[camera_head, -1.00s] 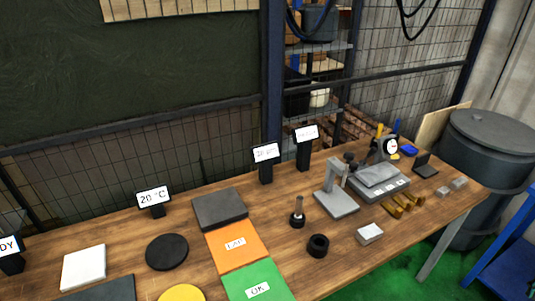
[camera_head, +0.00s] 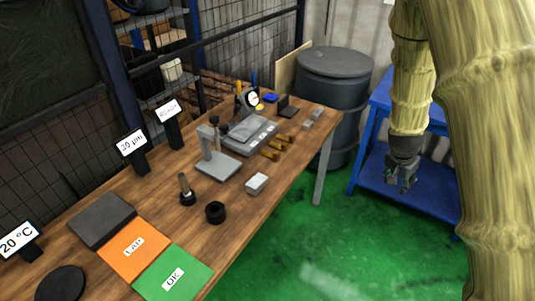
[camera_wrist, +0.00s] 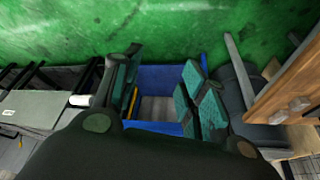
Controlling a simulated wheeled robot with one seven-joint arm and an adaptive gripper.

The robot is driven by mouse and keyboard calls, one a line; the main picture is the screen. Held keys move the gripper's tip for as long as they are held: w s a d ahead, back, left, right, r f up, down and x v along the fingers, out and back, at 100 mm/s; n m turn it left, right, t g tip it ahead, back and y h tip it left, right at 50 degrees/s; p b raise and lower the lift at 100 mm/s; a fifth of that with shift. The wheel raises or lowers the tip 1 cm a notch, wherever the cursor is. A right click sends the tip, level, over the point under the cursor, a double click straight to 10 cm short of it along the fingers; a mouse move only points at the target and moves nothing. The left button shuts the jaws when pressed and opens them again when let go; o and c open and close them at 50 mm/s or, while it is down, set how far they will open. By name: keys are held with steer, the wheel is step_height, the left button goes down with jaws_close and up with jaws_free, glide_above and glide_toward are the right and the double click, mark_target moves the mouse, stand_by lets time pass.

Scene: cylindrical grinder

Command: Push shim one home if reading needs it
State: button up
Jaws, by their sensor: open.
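Several brass-coloured pieces (camera_head: 277,146), likely the shims, stand out along the front side of a grey gauge base (camera_head: 246,136) on the wooden bench. I cannot tell which is shim one or how far in it sits. A dial gauge (camera_head: 252,98) stands behind the base; its needle is too small to read. One sign reads "30 µm" (camera_head: 132,143); the sign beside it (camera_head: 168,110) is illegible. My gripper (camera_head: 402,182) hangs open and empty at the right, off the bench, before a blue shelf unit. Its spread fingers show in the wrist view (camera_wrist: 165,92).
The wooden bench (camera_head: 150,190) also holds a grey stand (camera_head: 215,160), a black ring (camera_head: 215,212), a pale block (camera_head: 257,183), and orange and green pads. A grey drum (camera_head: 335,95) stands behind the bench end, the blue shelf unit (camera_head: 375,165) right. Green floor between is clear.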

stand_by(0.3)
